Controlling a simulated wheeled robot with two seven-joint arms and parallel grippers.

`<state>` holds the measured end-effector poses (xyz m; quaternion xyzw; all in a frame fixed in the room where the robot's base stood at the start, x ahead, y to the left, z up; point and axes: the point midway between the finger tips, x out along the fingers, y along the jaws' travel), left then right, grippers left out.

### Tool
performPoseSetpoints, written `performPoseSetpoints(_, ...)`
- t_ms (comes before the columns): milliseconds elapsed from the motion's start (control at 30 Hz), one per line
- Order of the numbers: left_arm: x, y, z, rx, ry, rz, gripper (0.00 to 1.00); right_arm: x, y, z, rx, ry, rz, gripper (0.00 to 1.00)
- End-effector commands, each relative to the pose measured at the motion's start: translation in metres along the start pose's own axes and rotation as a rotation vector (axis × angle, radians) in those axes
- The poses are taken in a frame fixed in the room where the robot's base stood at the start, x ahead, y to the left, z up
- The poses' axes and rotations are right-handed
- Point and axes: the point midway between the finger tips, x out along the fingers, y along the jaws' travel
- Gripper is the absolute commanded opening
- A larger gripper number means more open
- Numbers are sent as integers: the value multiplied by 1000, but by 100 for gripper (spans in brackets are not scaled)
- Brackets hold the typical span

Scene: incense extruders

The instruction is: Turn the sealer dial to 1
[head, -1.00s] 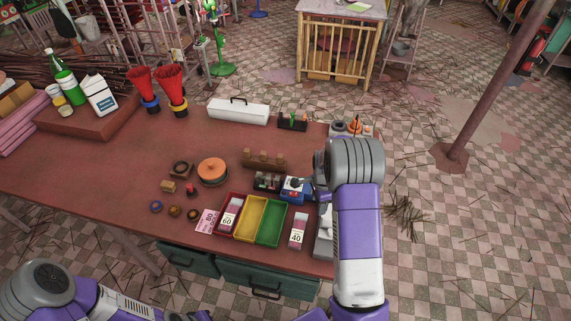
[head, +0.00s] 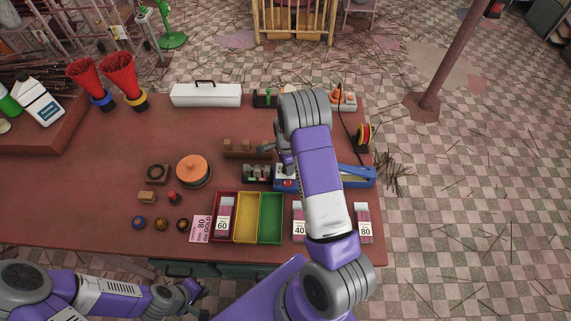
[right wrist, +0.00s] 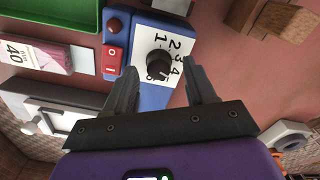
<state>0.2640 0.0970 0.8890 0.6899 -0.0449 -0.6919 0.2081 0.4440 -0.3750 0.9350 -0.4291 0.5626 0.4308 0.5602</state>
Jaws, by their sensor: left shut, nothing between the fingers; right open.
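The blue sealer (head: 357,178) lies on the right part of the table, partly hidden under my right arm. In the right wrist view its blue front end (right wrist: 152,96) carries a white number plate and a black dial (right wrist: 158,64). The numerals 1 to 4 are readable; others are partly hidden, and the dial's exact setting is hard to tell. My right gripper (right wrist: 163,88) is open, its fingers either side of the dial's lower part in that view, apart from it. In the head view it (head: 275,153) is above the sealer's left end. My left gripper (head: 192,292) is shut and empty at the table's front edge.
A red switch (right wrist: 112,59) sits beside the dial. Red, yellow and green trays (head: 271,218) and boxes marked 40 (head: 299,229) and 80 (head: 364,229) stand in front of the sealer. A wooden block (head: 247,150) stands behind. The table's left middle is fairly clear.

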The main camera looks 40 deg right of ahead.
Motion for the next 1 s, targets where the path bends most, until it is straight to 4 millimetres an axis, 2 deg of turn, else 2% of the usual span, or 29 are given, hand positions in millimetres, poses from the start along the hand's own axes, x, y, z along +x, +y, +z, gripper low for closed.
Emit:
performPoseSetpoints(133,0,0,0,0,0,0,0,8,0,0,1,0,-1,55)
performPoseSetpoints(367,0,0,0,0,-1,0,0,8,0,0,1,0,-1,55)
performPoseSetpoints(733,0,0,0,0,0,0,0,8,0,0,1,0,-1,0)
performPoseSetpoints(1000,2,-1,0,0,0,0,0,8,0,0,-26,0,-2,0)
